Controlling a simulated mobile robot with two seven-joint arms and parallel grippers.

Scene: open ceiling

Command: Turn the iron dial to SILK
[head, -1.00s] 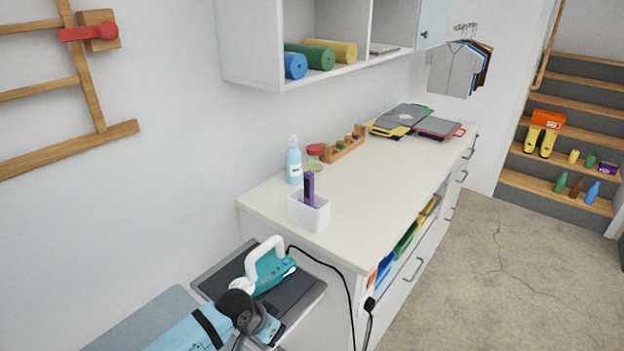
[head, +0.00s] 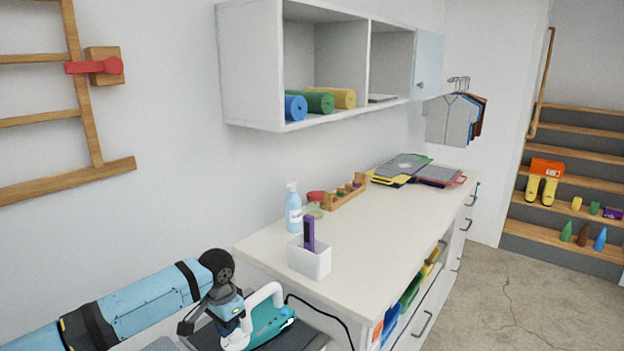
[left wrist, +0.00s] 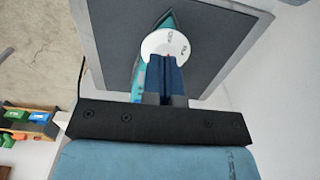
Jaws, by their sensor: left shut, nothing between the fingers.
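The teal iron (head: 268,322) with its white handle (head: 264,297) rests on a dark grey pad (head: 312,344) at the bottom of the head view. Its white round dial (left wrist: 160,43) shows in the left wrist view, with small dark marks too small to read. My left gripper (left wrist: 166,58) is shut and empty. Its dark blue fingers overlap the near edge of the dial in that view, and I cannot tell whether they touch it. In the head view my left gripper (head: 234,334) is over the near end of the iron. My right gripper is not in view.
A black cord (head: 330,312) runs from the iron beside the white counter (head: 390,225). A white holder (head: 309,262) with a purple item and a blue bottle (head: 293,210) stand on the counter. A wall cabinet (head: 250,65) hangs above. The grey floor at right is clear.

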